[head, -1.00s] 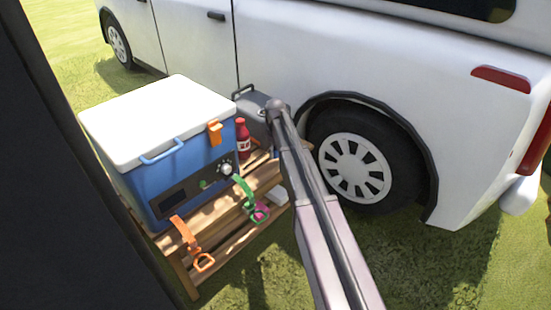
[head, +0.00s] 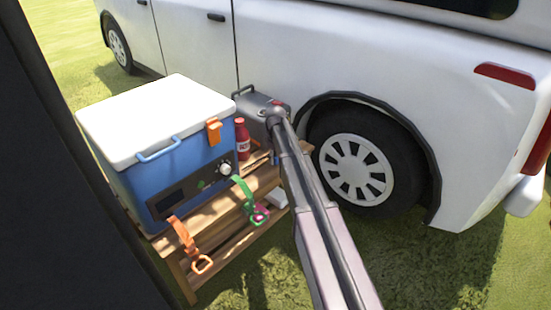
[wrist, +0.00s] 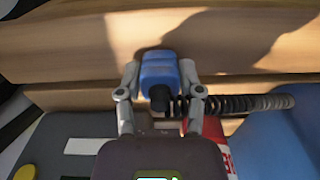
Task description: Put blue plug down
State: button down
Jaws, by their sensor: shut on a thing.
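The blue plug (wrist: 160,67) is between the two fingers of my gripper (wrist: 160,80) in the wrist view, with a dark coiled cable (wrist: 235,103) running from it to the right. My gripper is shut on the plug. The plug is over or against the wooden planks (wrist: 60,45); I cannot tell whether it touches them. In the head view my arm reaches the far right end of the wooden bench (head: 183,268), and the gripper and plug are hidden behind the arm and other things.
A blue cooler with a white lid (head: 155,120) stands on the bench. A red bottle (head: 242,140) and a grey case (head: 255,108) are close to my arm. Orange (head: 187,235) and green (head: 243,190) straps hang at the front. A white van (head: 300,50) stands behind.

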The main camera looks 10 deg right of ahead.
jog(key=shift+f, duration=0.25)
jog(key=shift+c, duration=1.2)
grip_release()
jog(key=shift+r, duration=0.1)
notch_tip(320, 180, up, 13)
jog(key=p, duration=1.3)
jog(key=shift+s, duration=0.1)
jog(key=s+m, duration=0.7)
jog(key=s, duration=2.2)
